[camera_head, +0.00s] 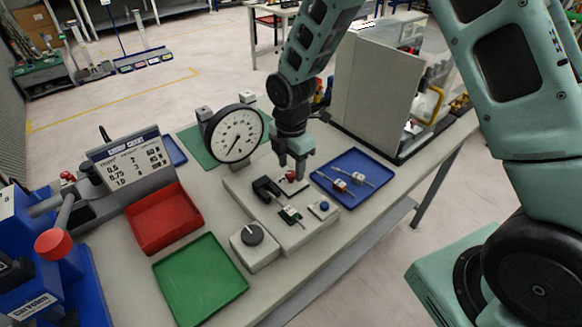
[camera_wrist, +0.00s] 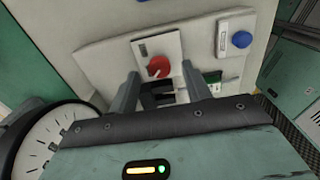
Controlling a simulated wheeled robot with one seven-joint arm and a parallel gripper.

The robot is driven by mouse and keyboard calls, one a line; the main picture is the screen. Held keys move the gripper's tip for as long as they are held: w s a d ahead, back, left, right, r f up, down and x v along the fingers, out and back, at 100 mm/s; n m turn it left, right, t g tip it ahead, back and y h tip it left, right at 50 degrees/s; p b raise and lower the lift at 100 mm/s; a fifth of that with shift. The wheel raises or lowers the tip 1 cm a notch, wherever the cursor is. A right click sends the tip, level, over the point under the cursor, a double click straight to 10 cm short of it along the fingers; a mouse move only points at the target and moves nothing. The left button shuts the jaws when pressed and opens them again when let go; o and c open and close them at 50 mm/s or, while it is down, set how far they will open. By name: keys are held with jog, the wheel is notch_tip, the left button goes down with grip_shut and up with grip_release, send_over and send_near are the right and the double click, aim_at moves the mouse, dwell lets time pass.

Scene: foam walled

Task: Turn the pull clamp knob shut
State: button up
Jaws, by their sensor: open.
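The red pull clamp knob (camera_wrist: 158,66) sits on a pale block in the wrist view, and a bit of it shows in the head view (camera_head: 291,175) under my gripper. My gripper (camera_wrist: 160,72) is open, with one finger on each side of the knob in the picture. I cannot tell whether either finger touches it. A black clamp part (camera_wrist: 158,92) lies between the fingers below the knob. In the head view my gripper (camera_head: 291,166) points down over the pale test fixture (camera_head: 237,188). My gripper partly hides the knob there.
A dial gauge (camera_head: 237,134) stands behind the fixture. A blue tray (camera_head: 371,162) with several small parts lies right. A blue button (camera_head: 324,206) is on the fixture. Red (camera_head: 163,219) and green (camera_head: 202,281) trays and a grey knob box (camera_head: 254,247) lie left and front.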

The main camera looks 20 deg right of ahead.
jog(key=shift+f, duration=0.95)
jog(key=c, duration=1)
